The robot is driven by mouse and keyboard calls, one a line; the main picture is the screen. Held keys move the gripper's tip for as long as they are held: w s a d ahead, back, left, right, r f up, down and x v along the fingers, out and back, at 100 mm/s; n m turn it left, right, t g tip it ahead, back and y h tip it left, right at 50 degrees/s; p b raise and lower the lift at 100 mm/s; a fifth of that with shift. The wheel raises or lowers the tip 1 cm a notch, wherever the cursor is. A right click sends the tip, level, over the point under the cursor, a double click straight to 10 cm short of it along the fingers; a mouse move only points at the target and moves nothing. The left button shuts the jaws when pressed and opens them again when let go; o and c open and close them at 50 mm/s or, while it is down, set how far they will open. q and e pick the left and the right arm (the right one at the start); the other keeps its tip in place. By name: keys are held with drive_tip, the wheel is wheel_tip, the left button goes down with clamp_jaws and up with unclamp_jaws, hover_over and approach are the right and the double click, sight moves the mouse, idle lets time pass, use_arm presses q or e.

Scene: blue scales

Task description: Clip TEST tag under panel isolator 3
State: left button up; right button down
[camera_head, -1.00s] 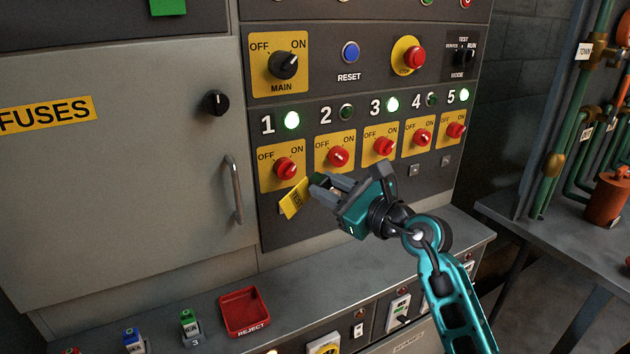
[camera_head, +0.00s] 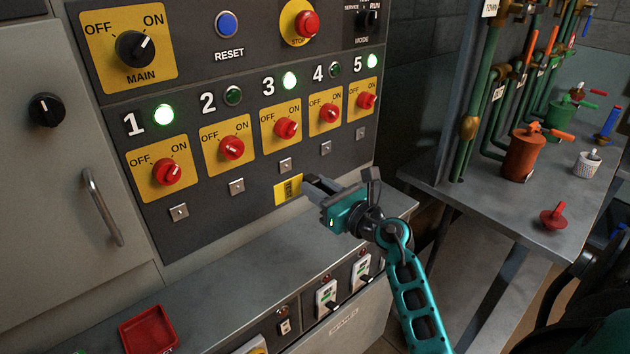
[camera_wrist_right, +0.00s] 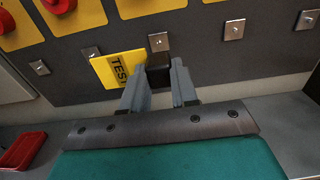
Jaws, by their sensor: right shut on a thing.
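The yellow TEST tag (camera_head: 288,190) is held at the tip of my right gripper (camera_head: 309,187), just below the small metal clip plate (camera_head: 285,165) under isolator 3 (camera_head: 286,128). In the right wrist view the tag (camera_wrist_right: 116,69) sticks out to the left of the fingers (camera_wrist_right: 159,85), which are shut on its dark grip block (camera_wrist_right: 158,72). The clip plate (camera_wrist_right: 158,42) is right above that block. I cannot tell whether the tag touches the panel. Isolator 3's red knob sits on a yellow plate, with a lit green lamp above. My left gripper is not in view.
Similar clip plates sit under isolators 1 (camera_head: 179,212), 2 (camera_head: 237,186) and 4 (camera_head: 326,148). A grey ledge (camera_head: 215,285) runs below the panel, with a red tray (camera_head: 147,330) at its left. A table with pipes stands at the right.

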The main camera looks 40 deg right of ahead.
drive_tip(key=shift+w, duration=0.1)
idle(0.3)
drive_tip(key=w, duration=0.3)
drive_tip(key=w+b, duration=0.1)
drive_tip(key=w, duration=0.1)
drive_tip(key=shift+w+a, duration=0.25)
drive_tip(key=shift+w, duration=0.05)
drive_tip(key=shift+p, duration=0.4)
idle(2.1)
drive_tip(key=shift+w, duration=0.55)
idle(0.3)
drive_tip(key=c, duration=0.8)
unclamp_jaws()
drive_tip(key=shift+a, duration=0.1)
drive_tip(key=s, duration=0.8)
drive_tip(key=s+d, duration=0.1)
drive_tip(key=s, duration=0.4)
